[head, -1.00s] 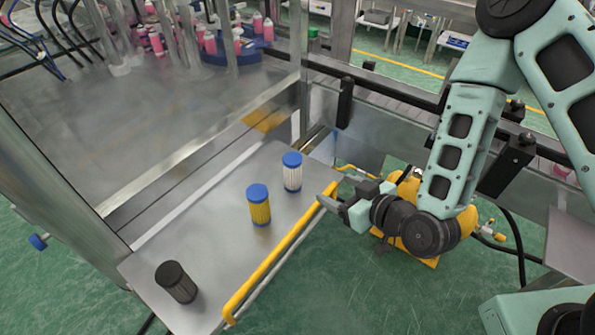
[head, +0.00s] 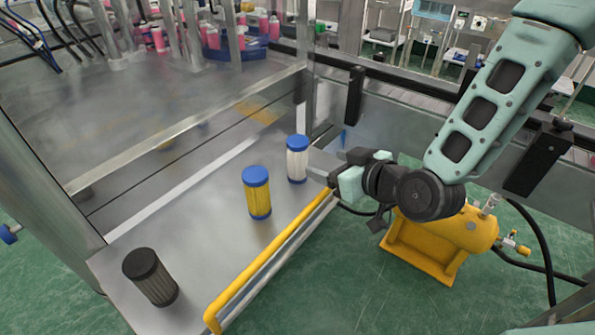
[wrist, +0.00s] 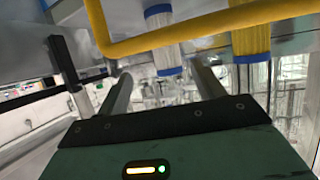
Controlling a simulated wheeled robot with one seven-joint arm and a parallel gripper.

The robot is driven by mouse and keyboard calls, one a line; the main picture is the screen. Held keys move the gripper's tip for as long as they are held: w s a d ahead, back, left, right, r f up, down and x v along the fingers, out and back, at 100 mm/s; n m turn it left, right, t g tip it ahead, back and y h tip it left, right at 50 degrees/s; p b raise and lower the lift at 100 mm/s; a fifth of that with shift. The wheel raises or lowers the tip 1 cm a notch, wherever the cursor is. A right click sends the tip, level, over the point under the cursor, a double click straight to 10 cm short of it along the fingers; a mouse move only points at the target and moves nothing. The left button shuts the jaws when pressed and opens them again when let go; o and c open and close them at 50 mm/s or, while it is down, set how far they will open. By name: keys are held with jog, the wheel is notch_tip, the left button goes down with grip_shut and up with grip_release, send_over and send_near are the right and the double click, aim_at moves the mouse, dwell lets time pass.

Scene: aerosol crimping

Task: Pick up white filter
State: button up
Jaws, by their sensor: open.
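The white filter (head: 297,165), with a blue cap, stands upright on the metal shelf (head: 205,265), at its far right end. My gripper (head: 317,166) is open and empty, close to the right side of the white filter. In the wrist view the white filter (wrist: 164,50) appears ahead, in the gap between the two open fingers (wrist: 162,75). I cannot tell whether the fingertips touch it or reach around it. A yellow filter (head: 258,200) with a blue cap stands nearer on the shelf; it also shows in the wrist view (wrist: 250,42).
A dark filter (head: 150,277) stands at the shelf's near left. A yellow rail (head: 268,263) runs along the shelf's front edge, close to my gripper, and crosses the wrist view (wrist: 200,28). A yellow tank (head: 440,238) sits below right. A metal post (head: 305,65) stands behind the white filter.

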aim_at(304, 157)
jog(key=shift+a+f+b, duration=0.15)
jog(key=shift+f+b, duration=0.2)
jog(key=shift+b, duration=0.8)
jog(key=p+x, duration=0.1)
jog(key=x, duration=0.2)
jog(key=shift+w+a+r, duration=0.15)
jog(key=shift+w, duration=0.05)
jog(key=shift+w+a+f, duration=0.3)
jog(key=shift+w+a, duration=0.05)
jog(key=shift+w, duration=0.15)
jog(key=x, duration=0.1)
jog(key=p+x, duration=0.1)
jog(key=x, duration=0.1)
jog(key=p+x, duration=0.1)
jog(key=shift+w+a+r, duration=0.1)
jog(key=shift+a+r, duration=0.15)
jog(key=shift+a, duration=0.3)
jog(key=shift+w+a+f, duration=0.2)
jog(key=shift+w, duration=0.1)
jog(key=c, duration=1.1)
